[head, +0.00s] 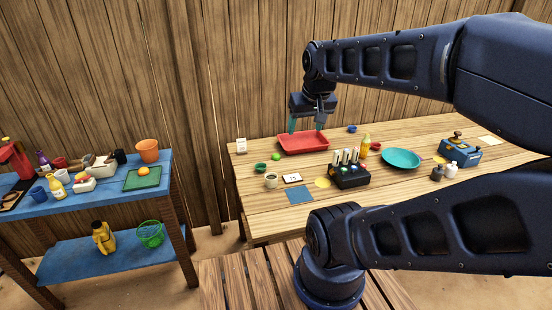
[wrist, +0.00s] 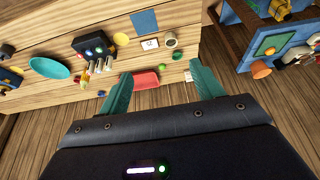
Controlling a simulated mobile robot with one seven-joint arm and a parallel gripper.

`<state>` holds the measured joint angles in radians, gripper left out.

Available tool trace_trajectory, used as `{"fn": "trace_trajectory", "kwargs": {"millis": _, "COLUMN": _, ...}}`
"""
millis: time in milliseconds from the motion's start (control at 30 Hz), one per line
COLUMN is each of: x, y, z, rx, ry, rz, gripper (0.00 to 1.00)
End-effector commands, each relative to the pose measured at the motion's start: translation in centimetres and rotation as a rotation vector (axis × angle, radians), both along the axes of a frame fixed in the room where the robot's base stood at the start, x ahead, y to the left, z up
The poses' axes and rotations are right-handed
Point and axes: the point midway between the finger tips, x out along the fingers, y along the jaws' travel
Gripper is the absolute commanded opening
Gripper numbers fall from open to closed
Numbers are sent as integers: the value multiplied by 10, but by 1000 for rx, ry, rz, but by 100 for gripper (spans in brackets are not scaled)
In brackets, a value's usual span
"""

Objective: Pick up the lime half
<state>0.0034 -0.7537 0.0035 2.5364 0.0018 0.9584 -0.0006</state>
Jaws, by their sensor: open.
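A small light-green round thing, likely the lime half (head: 275,157), lies on the wooden table in front of the red tray's left end. It also shows in the wrist view (wrist: 162,67), between my fingertips in the picture but well beyond them. It is too small to tell which way its cut face points. My gripper (head: 306,128) is open and empty, raised above the table. In the head view its teal fingers overlap the far edge of the red tray. Both fingers also show in the wrist view (wrist: 159,73).
Near the lime are a dark green bowl (head: 260,168), a mug (head: 271,181), and the red tray (head: 290,149). A black holder (head: 348,178), a teal plate (head: 401,158) and bottles stand to the right. A blue shelf table (head: 75,204) stands at left.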

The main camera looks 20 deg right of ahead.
Motion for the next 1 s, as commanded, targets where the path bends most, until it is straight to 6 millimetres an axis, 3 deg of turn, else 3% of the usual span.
{"fn": "trace_trajectory", "kwargs": {"millis": 133, "x": 12, "y": -1, "z": 2, "rx": 11, "ry": 11, "rz": -28, "gripper": 66}}
{"fn": "trace_trajectory", "kwargs": {"millis": 267, "x": 36, "y": -4, "z": 4, "rx": 33, "ry": 31, "rz": -96, "gripper": 66}}
{"fn": "trace_trajectory", "kwargs": {"millis": 667, "x": 133, "y": -14, "z": -5, "rx": 88, "ry": 96, "rz": -361, "gripper": 66}}
{"fn": "trace_trajectory", "kwargs": {"millis": 1000, "x": 217, "y": -18, "z": -35, "rx": 104, "ry": 130, "rz": -589, "gripper": 66}}
